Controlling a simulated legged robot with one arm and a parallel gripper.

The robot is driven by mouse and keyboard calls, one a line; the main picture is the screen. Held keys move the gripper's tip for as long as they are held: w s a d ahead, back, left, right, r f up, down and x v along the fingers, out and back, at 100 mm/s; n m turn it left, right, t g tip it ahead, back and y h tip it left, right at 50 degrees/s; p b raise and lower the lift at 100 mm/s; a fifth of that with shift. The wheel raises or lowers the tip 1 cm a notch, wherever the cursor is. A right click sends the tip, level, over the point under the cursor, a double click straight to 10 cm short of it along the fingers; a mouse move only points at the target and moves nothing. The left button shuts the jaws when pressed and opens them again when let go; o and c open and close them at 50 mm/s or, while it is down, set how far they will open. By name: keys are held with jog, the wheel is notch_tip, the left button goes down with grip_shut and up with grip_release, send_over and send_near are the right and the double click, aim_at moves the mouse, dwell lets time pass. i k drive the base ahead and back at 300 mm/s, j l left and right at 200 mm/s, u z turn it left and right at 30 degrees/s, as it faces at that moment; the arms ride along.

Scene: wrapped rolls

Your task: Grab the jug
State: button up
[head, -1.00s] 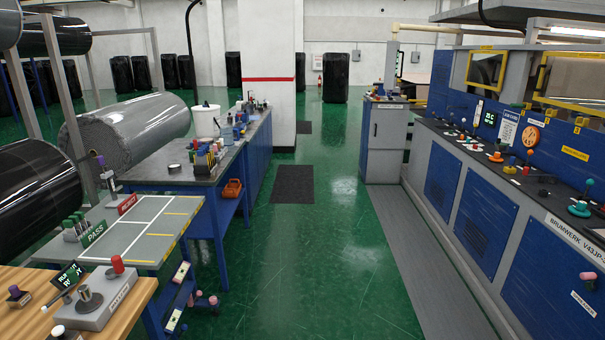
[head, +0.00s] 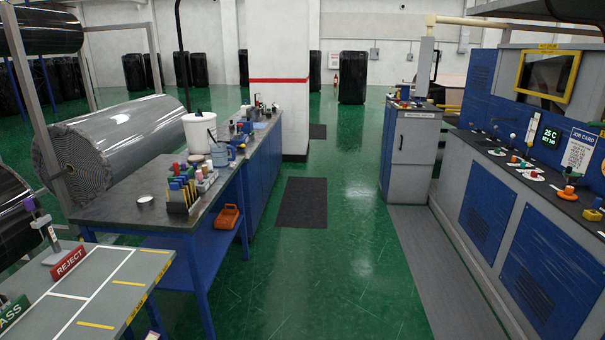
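A small blue-grey vessel (head: 221,155) that looks like the jug stands upright on the dark-topped workbench (head: 120,205), left of the middle in the head view. It is small in the picture, and I cannot make out its handle clearly. A white bucket (head: 199,134) stands right behind it, and a holder with several coloured markers (head: 186,195) stands in front and to the left. My gripper is not in view.
Open green floor (head: 335,245) runs down the middle, with a dark mat (head: 302,203) on it. A table with a REJECT sign (head: 69,262) is at the near left. Blue machine consoles (head: 540,240) line the right. An orange bin (head: 227,217) sits under the workbench.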

aim_at(219, 154)
jog(key=i+u, duration=0.1)
jog(key=i, duration=0.8)
jog(key=i+l+u, duration=0.1)
jog(key=i, duration=0.8)
jog(key=i+j+u, duration=0.1)
jog(key=i+u, duration=0.2)
jog(key=i, duration=0.3)
jog(key=i+u, duration=0.3)
jog(key=i, duration=0.35)
jog(key=i+l+u, duration=0.3)
jog(key=i, duration=0.3)
jog(key=i+u, duration=0.3)
jog(key=i, duration=0.2)
jog(key=i+l+u, duration=0.1)
jog(key=i+u, duration=0.25)
jog(key=i, duration=0.1)
